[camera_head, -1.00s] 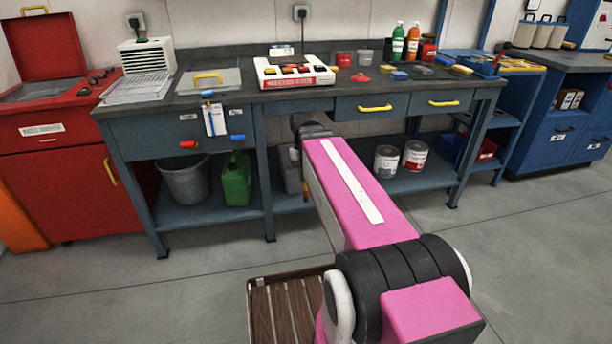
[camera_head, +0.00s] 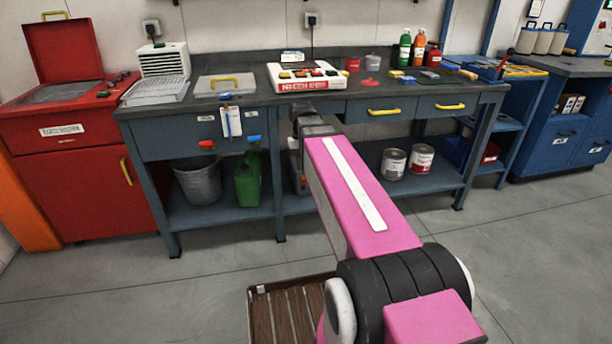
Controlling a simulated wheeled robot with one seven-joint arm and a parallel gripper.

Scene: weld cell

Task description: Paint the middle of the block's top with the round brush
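Small coloured blocks lie toward the right of the bench top, among them a yellow block (camera_head: 395,74) and a blue block (camera_head: 408,80). A brown piece (camera_head: 467,74) lies near the right end. I cannot tell which is the task's block, and I cannot make out a round brush. My pink arm reaches forward to the bench front. The dark end of my arm, at my gripper (camera_head: 306,124), is near the drawer fronts below the white console. Its fingers are hidden or too small to see, so I cannot tell what it holds.
The grey workbench (camera_head: 240,97) carries a white-and-red console (camera_head: 305,80), a clear-lidded box (camera_head: 224,84), and green (camera_head: 404,52) and orange bottles (camera_head: 418,50). A bucket (camera_head: 195,182), green can (camera_head: 247,182) and paint tins (camera_head: 393,163) stand below. Open floor lies in front.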

